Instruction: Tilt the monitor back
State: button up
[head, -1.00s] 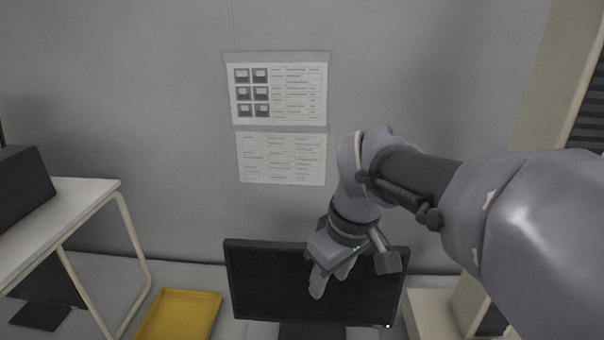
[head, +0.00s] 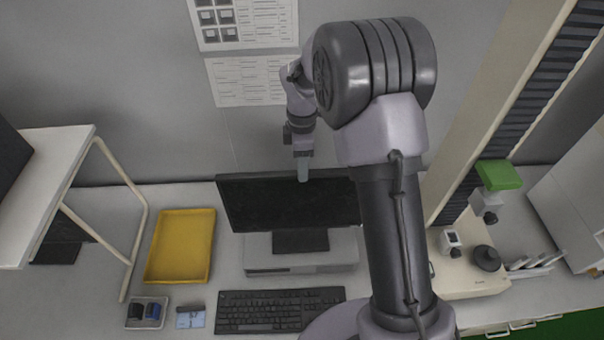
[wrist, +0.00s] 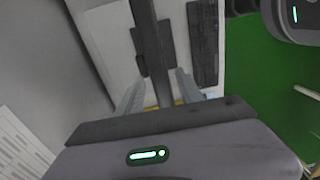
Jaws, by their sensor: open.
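The black monitor (head: 262,208) stands upright on its stand on a light grey box at the back of the desk, its screen facing me. My gripper (head: 303,176) points down at the monitor's top edge, right of its middle. In the wrist view, the monitor (wrist: 151,40) shows as a narrow dark strip seen from above. The two open fingers of my gripper (wrist: 158,82) lie one on each side of this strip. I cannot tell whether either finger touches it.
A keyboard (head: 275,311) lies in front of the monitor. A yellow tray (head: 180,246) and a white shelf (head: 62,165) are to the left. A beige device (head: 470,278) stands to the right. The wall is close behind the monitor.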

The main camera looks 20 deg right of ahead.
notch_tip(320, 180, down, 4)
jog(key=shift+s+r, duration=0.1)
jog(key=shift+r, duration=0.1)
grip_shut()
jog(key=shift+r, duration=0.1)
dwell(1.3)
